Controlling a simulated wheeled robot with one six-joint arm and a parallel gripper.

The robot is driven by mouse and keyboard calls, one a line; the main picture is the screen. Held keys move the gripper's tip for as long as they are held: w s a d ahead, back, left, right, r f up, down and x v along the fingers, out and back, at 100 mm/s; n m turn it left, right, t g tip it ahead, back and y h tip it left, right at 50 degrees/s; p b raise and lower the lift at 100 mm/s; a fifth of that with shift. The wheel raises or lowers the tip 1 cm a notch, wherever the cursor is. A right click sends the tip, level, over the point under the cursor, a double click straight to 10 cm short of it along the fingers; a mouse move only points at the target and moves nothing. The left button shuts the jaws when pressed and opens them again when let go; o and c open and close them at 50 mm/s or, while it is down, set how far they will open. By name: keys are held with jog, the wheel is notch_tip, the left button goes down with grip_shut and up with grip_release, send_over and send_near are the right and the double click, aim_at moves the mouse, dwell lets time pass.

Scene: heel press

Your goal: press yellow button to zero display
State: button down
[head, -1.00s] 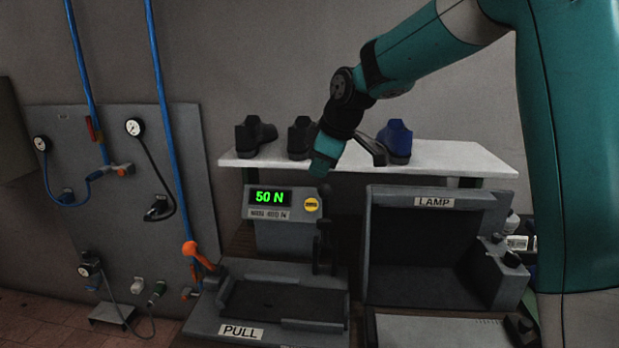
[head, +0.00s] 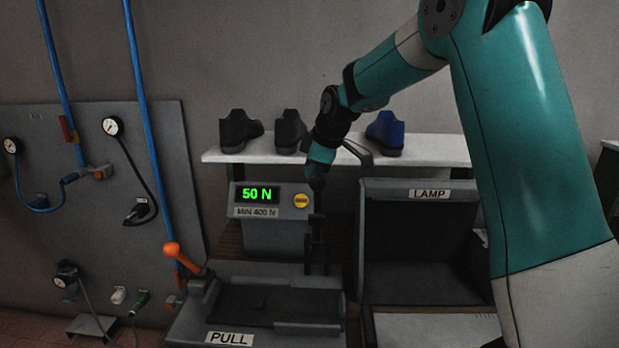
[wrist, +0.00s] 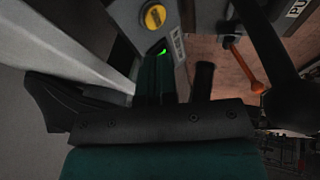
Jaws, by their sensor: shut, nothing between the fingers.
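The yellow button (head: 301,200) is a round disc on the sloped face of the grey display box (head: 268,232). The green-lit display (head: 258,195) left of it reads 50 N. My gripper (head: 317,184) is shut and empty, pointing down just above and right of the button in the head view. I cannot tell from that view whether they touch. In the wrist view the yellow button (wrist: 155,16) shows at the top, apart from the dark gripper parts, and a sliver of the green display (wrist: 161,51) shows below it.
The PULL press bed (head: 270,304) lies below the box, with an orange-knobbed lever (head: 172,250) to its left. The LAMP cabinet (head: 415,245) stands to the right. A white shelf (head: 440,150) with dark shoes and a blue shoe (head: 386,131) runs behind my wrist.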

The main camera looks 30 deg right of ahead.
aim_at(299, 203)
jog(key=p+x, duration=0.2)
jog(key=x, duration=0.6)
jog(key=shift+f, duration=0.2)
